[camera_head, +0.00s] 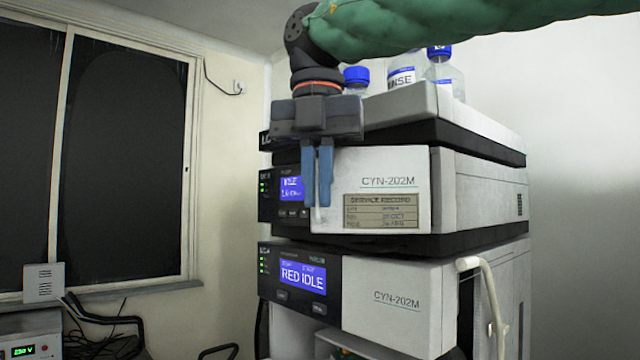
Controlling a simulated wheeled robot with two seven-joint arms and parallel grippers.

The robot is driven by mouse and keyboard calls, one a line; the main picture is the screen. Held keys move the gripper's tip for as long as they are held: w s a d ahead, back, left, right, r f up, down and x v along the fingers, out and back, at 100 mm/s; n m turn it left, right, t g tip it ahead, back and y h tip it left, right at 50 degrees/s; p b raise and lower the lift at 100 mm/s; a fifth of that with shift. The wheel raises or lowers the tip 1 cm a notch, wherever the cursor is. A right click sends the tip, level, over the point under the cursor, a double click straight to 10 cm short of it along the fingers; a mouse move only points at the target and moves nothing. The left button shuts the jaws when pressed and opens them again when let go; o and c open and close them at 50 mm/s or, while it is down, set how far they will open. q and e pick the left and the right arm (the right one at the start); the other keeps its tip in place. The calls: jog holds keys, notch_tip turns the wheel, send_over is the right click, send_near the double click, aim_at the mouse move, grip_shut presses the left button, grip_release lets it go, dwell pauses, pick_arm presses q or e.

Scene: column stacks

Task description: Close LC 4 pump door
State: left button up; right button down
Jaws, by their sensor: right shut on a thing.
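Two white pump modules marked CYN-202M stand stacked. The upper pump door (395,165) is a white front panel with a service record label, beside a blue display. My right gripper (318,190) comes down from above and is shut at the door's left edge, its blue fingers close together. A thin pale strip shows below the fingertips. The fingers hide part of the door edge, so I cannot tell how far it stands from flush. The lower pump door (385,300) is right of a display reading RED IDLE. The LC numbers are too small to read surely. My left gripper is not in view.
Blue-capped bottles (402,78) stand in the tray (405,110) on top of the stack. A white curved tube or handle (487,290) juts out at the lower right. A power supply (30,338) and black cables are at the lower left, below a dark window.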

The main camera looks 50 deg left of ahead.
jog(key=shift+w+a, duration=0.45)
jog(key=shift+a, duration=0.15)
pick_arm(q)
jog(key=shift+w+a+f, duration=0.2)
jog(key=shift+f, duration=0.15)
pick_arm(e)
jog(key=shift+a, duration=0.1)
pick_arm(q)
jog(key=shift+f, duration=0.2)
pick_arm(e)
jog(key=shift+w, duration=0.1)
jog(key=c, duration=1.6)
grip_release()
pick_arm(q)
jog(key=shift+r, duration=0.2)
